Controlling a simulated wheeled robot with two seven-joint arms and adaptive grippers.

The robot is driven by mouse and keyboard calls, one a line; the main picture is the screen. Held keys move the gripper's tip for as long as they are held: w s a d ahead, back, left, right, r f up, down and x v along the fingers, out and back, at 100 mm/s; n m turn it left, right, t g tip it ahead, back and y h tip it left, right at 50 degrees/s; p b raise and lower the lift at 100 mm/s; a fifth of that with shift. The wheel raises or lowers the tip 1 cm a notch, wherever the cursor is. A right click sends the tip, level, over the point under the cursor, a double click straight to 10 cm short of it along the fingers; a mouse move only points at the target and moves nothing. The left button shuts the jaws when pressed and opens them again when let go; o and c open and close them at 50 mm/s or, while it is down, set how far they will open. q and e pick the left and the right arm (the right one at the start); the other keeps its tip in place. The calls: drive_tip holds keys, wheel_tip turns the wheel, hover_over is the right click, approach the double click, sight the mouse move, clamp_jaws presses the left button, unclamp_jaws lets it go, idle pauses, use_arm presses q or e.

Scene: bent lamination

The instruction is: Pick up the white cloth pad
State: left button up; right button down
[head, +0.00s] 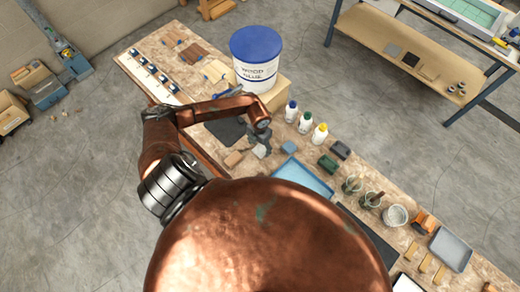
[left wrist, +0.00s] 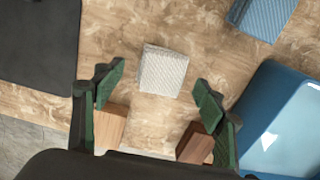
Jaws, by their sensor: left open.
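The white cloth pad (left wrist: 163,70) is a small, square, ribbed pad lying flat on the wooden bench top. In the head view the pad (head: 260,151) shows just below my left gripper (head: 258,140), partly covered by it. In the left wrist view my left gripper (left wrist: 158,94) is open, with green-padded fingers spread wide apart. The pad lies ahead of the fingertips, roughly centred between them, with nothing held. My right gripper is not in view.
Wooden blocks (left wrist: 110,126) show near the fingers. A blue tray (left wrist: 262,82), a blue ribbed pad (left wrist: 264,14) and a dark mat (left wrist: 40,42) surround the pad. Bottles (head: 305,122) and a glue bucket (head: 257,74) stand farther off.

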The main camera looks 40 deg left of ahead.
use_arm(q)
drive_tip(key=shift+d+f, duration=0.1)
drive_tip(key=shift+f, duration=1.1)
drive_tip(key=shift+c, duration=0.6)
drive_tip(key=c, duration=0.9)
drive_tip(key=shift+r, duration=0.1)
drive_tip(key=shift+w+r, duration=0.1)
drive_tip(key=shift+r, duration=0.3)
wheel_tip(320, 180, up, 3)
drive_tip(key=shift+f, duration=0.2)
drive_tip(key=s+d+r+b, duration=0.3)
drive_tip(key=s+r, duration=0.6)
drive_tip(key=s, duration=0.4)
drive_tip(key=shift+s+d+r+b, duration=0.25)
drive_tip(key=shift+d+b, duration=0.1)
drive_tip(key=shift+d, duration=0.3)
